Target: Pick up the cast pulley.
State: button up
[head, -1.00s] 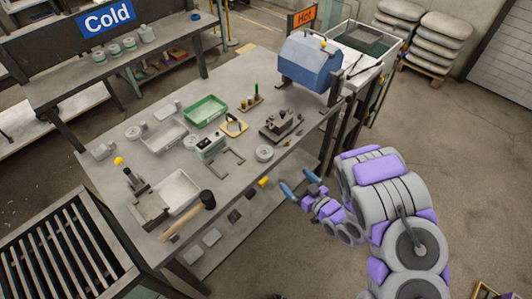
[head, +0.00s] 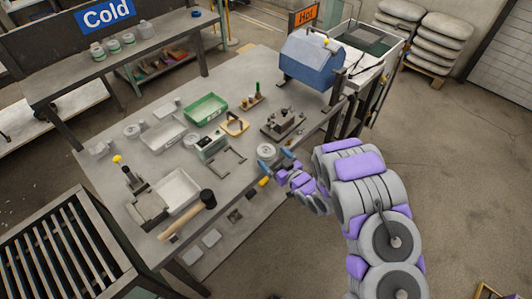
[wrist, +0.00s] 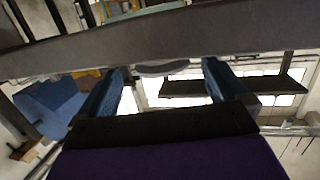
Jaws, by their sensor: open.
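The cast pulley looks to be the round grey disc (head: 266,150) lying flat near the front edge of the workbench (head: 240,172). My gripper (head: 278,159) is open and empty at that edge, just in front of the disc. In the wrist view, which looks upside down, a rounded grey piece, likely the same disc (wrist: 162,69), shows against the bench edge. It lies between the two blue fingers of my gripper (wrist: 165,88), ahead of them and apart from them. Most of it is hidden by the edge.
A dark metal fixture (head: 283,123) and a blue furnace-like box (head: 310,65) stand to the right on the bench. A mallet (head: 206,199), trays (head: 178,190) and another grey disc (head: 189,141) lie farther left.

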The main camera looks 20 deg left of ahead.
aim_at(271, 156)
jog(key=x, duration=0.3)
jog(key=shift+w+a+b, duration=0.1)
jog(key=shift+a+b, duration=0.2)
jog(key=shift+a, duration=0.05)
jog(key=shift+c, duration=0.2)
jog(key=shift+r, duration=0.1)
jog(key=c, duration=1.1)
jog(key=shift+r, duration=0.1)
